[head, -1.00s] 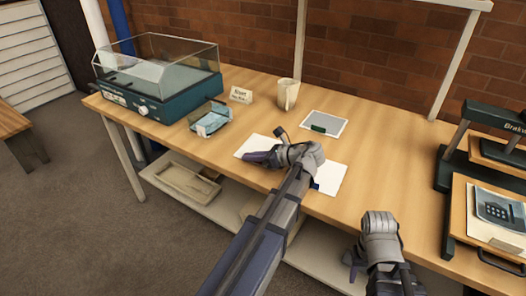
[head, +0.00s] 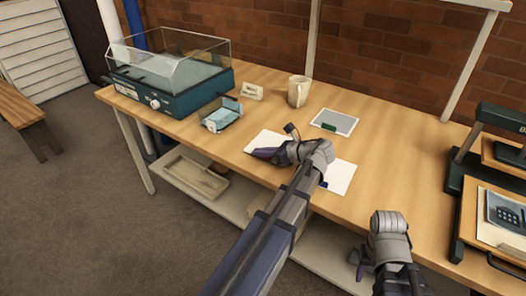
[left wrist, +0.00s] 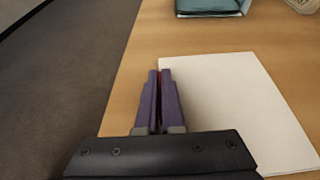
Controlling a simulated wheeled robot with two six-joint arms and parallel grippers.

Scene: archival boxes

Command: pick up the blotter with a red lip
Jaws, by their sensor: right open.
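The blotter with a red lip (head: 342,178) is a white sheet lying on the table, partly covered by my left forearm and hand. It also fills the right of the left wrist view (left wrist: 235,110). A sliver of its red lip (left wrist: 163,77) shows between my left fingers. My left gripper (head: 262,153) is at the sheet's left edge, with its purple fingers (left wrist: 159,95) close together on the lip. Whether the sheet is lifted cannot be told. My right gripper (head: 360,264) is open and empty, in front of the table's edge.
A grey sheet with a green lip (head: 342,119) lies behind. A mug (head: 298,92), a small card (head: 252,92), a blue tray (head: 222,115) and a clear-lidded teal case (head: 172,80) stand left. A press (head: 468,150) is at right. The wooden table (head: 400,150) is clear between.

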